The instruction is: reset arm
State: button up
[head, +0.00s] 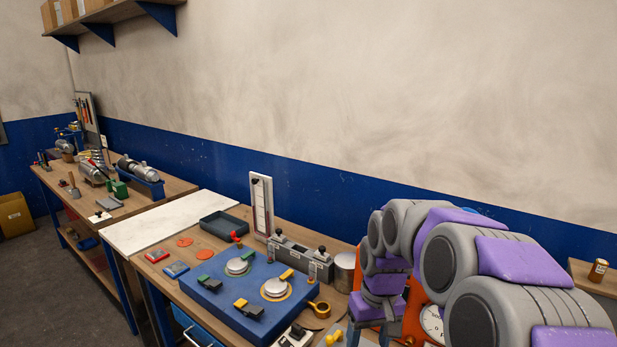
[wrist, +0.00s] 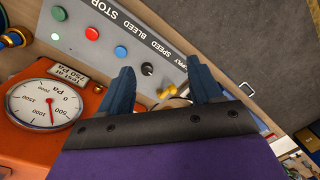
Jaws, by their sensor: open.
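My gripper (wrist: 160,92) shows in the wrist view with two dark blue fingers spread apart and nothing between them. Behind the fingers is a grey control panel (wrist: 100,52) with green, red and blue buttons, a black knob and a yellow fitting. An orange gauge housing (wrist: 25,143) with a round white Pa dial is left of the gripper. In the head view my grey and purple arm is folded at the lower right, in front of an orange unit with a dial (head: 433,323).
A workbench holds a blue fixture (head: 225,305) with clamps and round silver parts, a dark tray (head: 224,225) and a white board (head: 165,222). A second bench (head: 60,190) with tools stands at the left. A shelf (head: 120,12) hangs above.

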jog(key=s+f+m, duration=0.1)
jog(key=s, duration=1.4)
jog(key=s+d+m+g, duration=0.1)
jog(key=s, duration=1.4)
jog(key=shift+s+d+f+m+h, duration=0.3)
jog(key=shift+f+h, duration=0.1)
jog(key=shift+d, duration=0.1)
dwell(1.5)
